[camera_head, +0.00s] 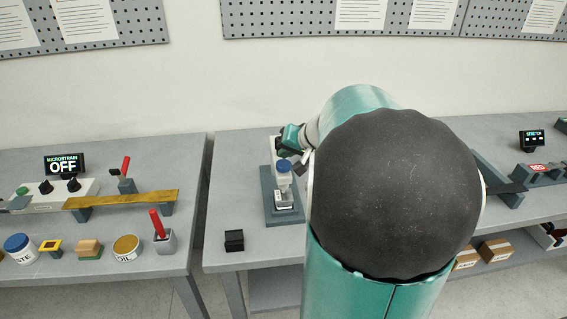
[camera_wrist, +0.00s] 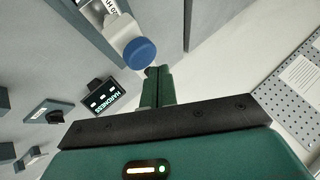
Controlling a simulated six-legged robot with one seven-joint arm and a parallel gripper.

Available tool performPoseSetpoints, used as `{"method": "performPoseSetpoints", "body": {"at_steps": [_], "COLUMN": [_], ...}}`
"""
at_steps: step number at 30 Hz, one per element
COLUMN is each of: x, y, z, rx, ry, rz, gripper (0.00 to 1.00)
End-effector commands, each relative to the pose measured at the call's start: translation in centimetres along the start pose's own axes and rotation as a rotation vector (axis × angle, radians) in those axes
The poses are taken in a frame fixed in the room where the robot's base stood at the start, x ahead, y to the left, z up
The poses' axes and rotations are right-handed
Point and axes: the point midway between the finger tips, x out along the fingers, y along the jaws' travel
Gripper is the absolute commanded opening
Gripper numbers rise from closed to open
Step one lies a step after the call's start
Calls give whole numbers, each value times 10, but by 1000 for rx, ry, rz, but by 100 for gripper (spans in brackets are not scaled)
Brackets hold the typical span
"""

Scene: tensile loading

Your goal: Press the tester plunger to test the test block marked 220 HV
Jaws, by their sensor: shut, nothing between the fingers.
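The hardness tester (camera_head: 270,182) stands on the middle bench in the head view, with a grey base and white column. Its blue plunger cap (camera_head: 284,166) is on top of the white head; the cap also shows in the wrist view (camera_wrist: 139,53). A small pale block (camera_head: 284,198) sits low on the tester under the head; its marking is too small to read. My gripper (camera_wrist: 153,72) is shut and empty, its fingertips beside the blue cap in the wrist view. In the head view it is partly hidden behind my arm.
A black block (camera_head: 234,240) lies at the bench front. The left bench holds a microstrain device (camera_head: 63,165) and jars. My arm hides much of the middle bench.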

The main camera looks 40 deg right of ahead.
Motion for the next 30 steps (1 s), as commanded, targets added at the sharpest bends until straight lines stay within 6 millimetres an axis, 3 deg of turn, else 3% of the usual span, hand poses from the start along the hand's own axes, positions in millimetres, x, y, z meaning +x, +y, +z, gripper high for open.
{"method": "performPoseSetpoints", "body": {"at_steps": [30], "x": [6], "y": [4], "z": [4], "rx": [1], "ry": [0], "rz": [0], "gripper": [0]}}
